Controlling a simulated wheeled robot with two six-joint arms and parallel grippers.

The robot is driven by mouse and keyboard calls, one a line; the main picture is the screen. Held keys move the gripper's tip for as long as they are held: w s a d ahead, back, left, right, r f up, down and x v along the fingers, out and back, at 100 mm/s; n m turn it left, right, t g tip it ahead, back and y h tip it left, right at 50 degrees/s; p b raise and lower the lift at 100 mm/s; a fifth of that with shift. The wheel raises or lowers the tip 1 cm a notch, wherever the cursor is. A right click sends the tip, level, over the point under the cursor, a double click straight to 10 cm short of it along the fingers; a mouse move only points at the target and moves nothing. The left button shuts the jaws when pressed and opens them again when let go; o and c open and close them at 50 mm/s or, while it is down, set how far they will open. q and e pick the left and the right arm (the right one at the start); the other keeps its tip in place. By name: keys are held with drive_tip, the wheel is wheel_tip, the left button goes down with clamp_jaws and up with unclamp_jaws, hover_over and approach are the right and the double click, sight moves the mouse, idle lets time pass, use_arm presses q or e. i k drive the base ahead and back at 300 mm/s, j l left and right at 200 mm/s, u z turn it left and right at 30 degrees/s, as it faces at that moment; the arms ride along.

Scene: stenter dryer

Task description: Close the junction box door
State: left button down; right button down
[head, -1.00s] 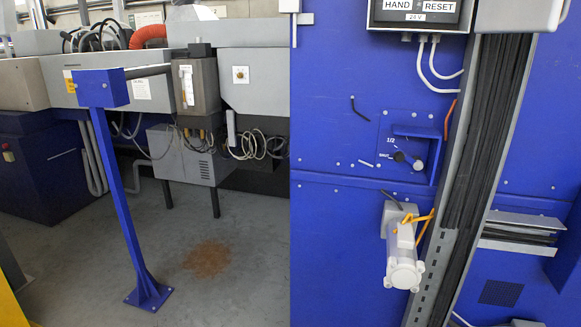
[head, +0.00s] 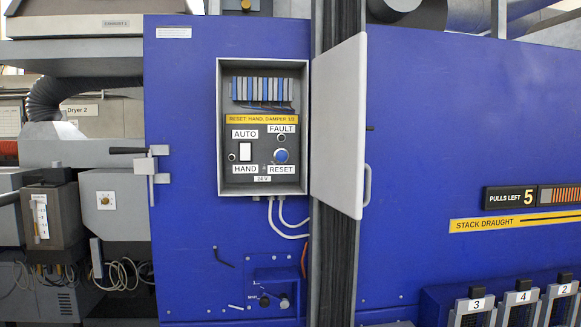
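The junction box (head: 222,130) is a grey open box on the blue panel, left of centre in the head view. Inside it are a row of blue and grey terminals, a yellow strip label, a white switch, a blue reset button and a fault lamp. Its light grey door (head: 338,125) is hinged on the box's right side and stands wide open, angled outward to the right. A pale handle (head: 367,186) is on the door's right edge, low down. Neither of my grippers shows in the head view.
A dark vertical cable channel (head: 335,265) runs behind the door. Below the box are white cables and a small blue bracket with knobs (head: 275,290). A latch handle (head: 150,165) sticks out at the left panel edge. Numbered units (head: 500,303) stand at the lower right.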

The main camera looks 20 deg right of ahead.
sight(339, 86)
drive_tip(key=l+u, duration=0.45)
drive_tip(key=l, duration=1.8)
